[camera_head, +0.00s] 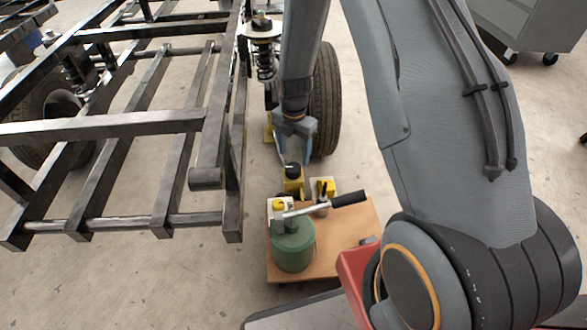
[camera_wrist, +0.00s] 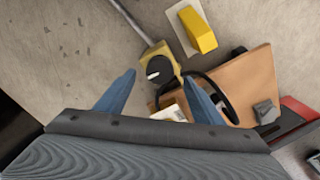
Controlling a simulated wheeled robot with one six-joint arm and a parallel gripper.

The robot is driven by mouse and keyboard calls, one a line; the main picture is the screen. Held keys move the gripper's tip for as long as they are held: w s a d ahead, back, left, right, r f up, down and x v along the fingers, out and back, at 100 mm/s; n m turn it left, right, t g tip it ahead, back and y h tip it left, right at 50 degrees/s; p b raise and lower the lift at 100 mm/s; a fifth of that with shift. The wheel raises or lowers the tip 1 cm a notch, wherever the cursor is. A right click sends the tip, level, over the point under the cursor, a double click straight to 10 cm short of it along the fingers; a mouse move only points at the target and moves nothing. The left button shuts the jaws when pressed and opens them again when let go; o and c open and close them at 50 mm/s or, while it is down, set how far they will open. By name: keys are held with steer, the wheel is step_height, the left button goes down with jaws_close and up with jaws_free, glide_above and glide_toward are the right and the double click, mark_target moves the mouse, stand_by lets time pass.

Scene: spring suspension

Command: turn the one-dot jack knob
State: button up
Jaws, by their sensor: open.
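A black round knob (camera_wrist: 159,69) with a white mark sits on a yellow body (camera_wrist: 153,54) in the wrist view. The knob also shows in the head view (camera_head: 292,170), just below my gripper. Dots that would identify it as the one-dot knob are too small to make out. My gripper (camera_head: 294,160) points down with its blue fingers apart. In the wrist view my gripper (camera_wrist: 159,78) has one fingertip on each side of the knob in the picture, with gaps between. Its height above the knob is hard to tell.
A wooden board (camera_head: 345,245) carries a green cylinder (camera_head: 292,246) and a lever with a black handle (camera_head: 349,198). A second yellow block (camera_wrist: 198,30) stands near the knob. A steel frame (camera_head: 100,130) is at left; a tyre (camera_head: 326,100) and spring (camera_head: 264,63) stand behind.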

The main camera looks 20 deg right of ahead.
mark_target(294, 166)
step_height(294, 166, down, 8)
steer(key=b, duration=0.3)
steer(key=shift+r, duration=0.25)
steer(key=c, duration=1)
